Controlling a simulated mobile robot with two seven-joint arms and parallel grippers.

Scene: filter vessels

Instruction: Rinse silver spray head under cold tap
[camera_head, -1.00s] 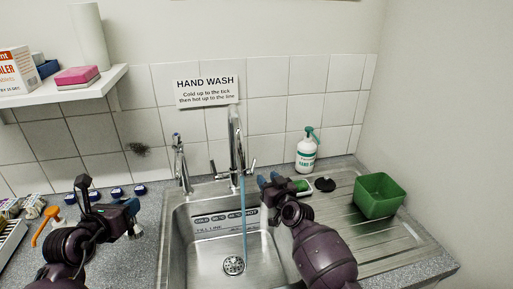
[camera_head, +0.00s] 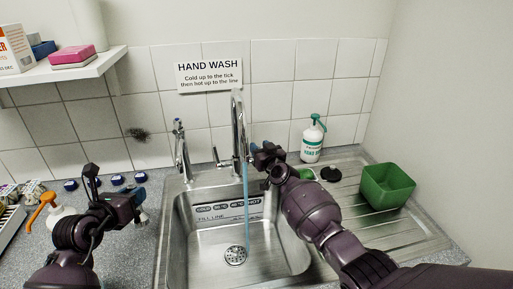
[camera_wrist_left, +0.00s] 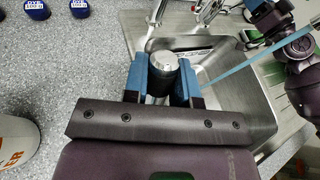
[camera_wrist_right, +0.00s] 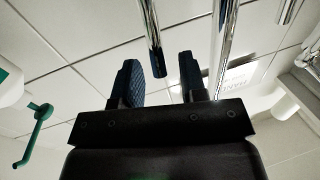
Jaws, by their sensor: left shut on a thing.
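My left gripper (camera_head: 138,200) is left of the sink. In the left wrist view it (camera_wrist_left: 163,82) is shut on a dark cylinder with a silver top, the silver spray head (camera_wrist_left: 164,62). The head view does not show the spray head clearly. A tall chrome tap (camera_head: 238,130) stands behind the sink (camera_head: 205,245), and a thin blue stream (camera_head: 246,205) falls from it into the basin, right of the left gripper. My right gripper (camera_head: 266,152) is beside the tap's right side. In the right wrist view its fingers (camera_wrist_right: 162,78) are apart, with a chrome lever end (camera_wrist_right: 155,55) near the gap.
A smaller chrome tap (camera_head: 180,150) stands at the sink's back left. A green tub (camera_head: 387,187) and a soap bottle (camera_head: 313,140) are at the right. An orange-topped dispenser (camera_head: 55,217) and several blue-capped pots (camera_head: 117,180) stand on the left counter.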

